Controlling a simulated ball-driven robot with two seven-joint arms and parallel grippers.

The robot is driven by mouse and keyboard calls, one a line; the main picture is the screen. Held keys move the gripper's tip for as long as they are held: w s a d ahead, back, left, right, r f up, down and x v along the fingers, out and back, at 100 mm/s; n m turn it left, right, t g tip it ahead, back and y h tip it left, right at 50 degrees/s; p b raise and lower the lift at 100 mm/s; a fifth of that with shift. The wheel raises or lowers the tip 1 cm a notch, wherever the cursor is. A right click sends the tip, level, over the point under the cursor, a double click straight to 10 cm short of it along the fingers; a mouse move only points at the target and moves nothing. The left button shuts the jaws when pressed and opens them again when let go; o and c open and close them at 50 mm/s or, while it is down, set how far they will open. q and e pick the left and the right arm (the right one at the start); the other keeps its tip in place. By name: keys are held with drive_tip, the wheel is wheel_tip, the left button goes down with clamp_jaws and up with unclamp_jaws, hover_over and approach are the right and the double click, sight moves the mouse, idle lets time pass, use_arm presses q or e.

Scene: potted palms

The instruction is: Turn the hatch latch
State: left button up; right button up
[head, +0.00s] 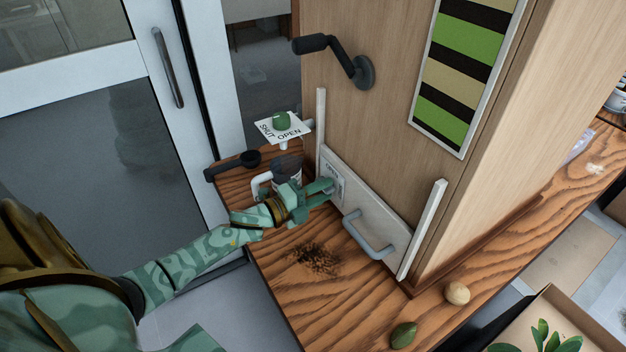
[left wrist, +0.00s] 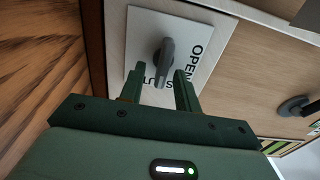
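The hatch latch is a grey lever (left wrist: 165,60) on a white plate (left wrist: 198,28) marked OPEN, with another word partly hidden by my fingers. In the head view the plate (head: 334,178) sits on the pale hatch panel (head: 385,225), and my gripper mostly hides the lever. My left gripper (head: 328,190) is at the plate. In the left wrist view its two fingers (left wrist: 160,88) are apart, with the lever's near end between or just beyond their tips. I cannot tell whether they touch it. My right gripper is in neither view.
The panel has a grey bar handle (head: 368,237) and stands between two pale rails. A black crank (head: 340,58) sticks out of the wall above. A green-knobbed valve with a SHUT/OPEN sign (head: 285,128) stands behind my gripper. An avocado (head: 403,335) and a round tan object (head: 457,293) lie on the wooden top.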

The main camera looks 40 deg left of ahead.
use_arm(q)
drive_tip(key=p+v, duration=0.2)
drive_tip(key=v, duration=1.4)
drive_tip(key=shift+s, duration=0.25)
